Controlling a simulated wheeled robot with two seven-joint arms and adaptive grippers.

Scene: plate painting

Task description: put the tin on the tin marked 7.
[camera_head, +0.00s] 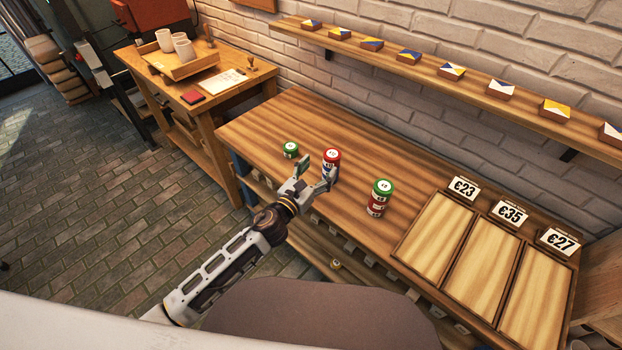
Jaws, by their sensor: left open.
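A single green tin (290,150) stands on the wooden workbench, left of my left gripper (318,168). A tin with a red top (331,156) stands on a blue tin (328,171) just right of the gripper. The gripper is open, with one finger left of this stack and the other in front of its lower part. I cannot tell whether it touches. Farther right, a tin with a green top (381,187) stands on red tins (376,208). The numbers on the tins are too small to read surely. My right gripper is out of view.
Three framed panels (433,240) with price cards lie at the bench's right end. A wall shelf (480,85) holds several small painted blocks. A side table (215,85) with a tray of white cups stands at the left. The bench is clear between the stacks.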

